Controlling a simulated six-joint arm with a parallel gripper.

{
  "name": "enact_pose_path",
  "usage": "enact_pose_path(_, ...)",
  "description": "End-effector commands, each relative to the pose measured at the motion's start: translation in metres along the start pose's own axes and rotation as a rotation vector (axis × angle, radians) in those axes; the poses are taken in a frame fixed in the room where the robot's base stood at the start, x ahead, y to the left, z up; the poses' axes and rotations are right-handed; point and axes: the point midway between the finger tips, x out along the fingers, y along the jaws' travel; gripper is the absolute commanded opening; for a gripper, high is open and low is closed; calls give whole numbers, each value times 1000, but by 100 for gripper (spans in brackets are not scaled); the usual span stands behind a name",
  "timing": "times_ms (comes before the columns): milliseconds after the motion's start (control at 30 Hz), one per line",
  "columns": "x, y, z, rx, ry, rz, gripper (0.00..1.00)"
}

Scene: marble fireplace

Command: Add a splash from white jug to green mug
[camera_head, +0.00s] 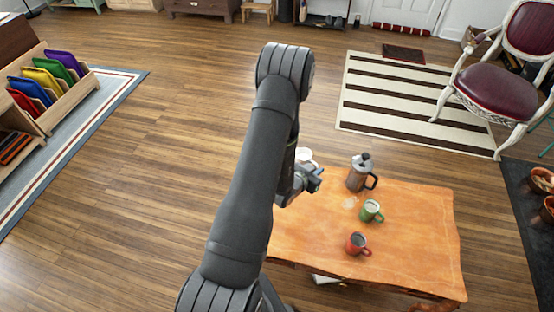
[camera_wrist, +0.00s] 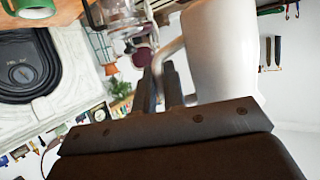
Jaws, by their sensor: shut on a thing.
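The white jug (camera_wrist: 215,50) fills the upper right of the wrist view, its handle between the fingers of my gripper (camera_wrist: 163,78), which is shut on it. In the head view my gripper (camera_head: 312,180) is over the table's left back part, and only a little of the white jug (camera_head: 304,153) shows past my arm. Its tilt and contents cannot be made out. The green mug (camera_head: 371,211) stands upright on the table, to the right of my gripper and apart from it. Part of the green mug (camera_wrist: 34,9) shows at the wrist view's top left corner.
The wooden table (camera_head: 420,240) also bears a glass and metal coffee press (camera_head: 360,174) behind the green mug and a red mug (camera_head: 357,243) in front. A small pale patch (camera_head: 350,202) lies left of the green mug. The table's right side is clear.

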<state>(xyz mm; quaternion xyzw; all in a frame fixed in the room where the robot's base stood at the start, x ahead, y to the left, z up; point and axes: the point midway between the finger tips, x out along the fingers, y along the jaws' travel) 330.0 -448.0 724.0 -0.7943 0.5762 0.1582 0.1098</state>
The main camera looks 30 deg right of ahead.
Motion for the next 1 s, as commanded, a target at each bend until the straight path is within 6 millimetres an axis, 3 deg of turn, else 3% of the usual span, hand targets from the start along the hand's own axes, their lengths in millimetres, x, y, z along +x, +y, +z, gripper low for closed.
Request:
enact_pose_path(33, 10, 26, 1, 25, 0, 59, 0)
enact_pose_path(200, 32, 107, 7, 103, -2, 244, 0)
enact_pose_path(500, 42, 242, 30, 233, -7, 546, 0)
enact_pose_path(600, 40, 272, 36, 264, -7, 615, 0)
enact_pose_path(733, 37, 297, 43, 289, -8, 672, 0)
enact_pose_path(1000, 38, 306, 53, 299, -8, 695, 0)
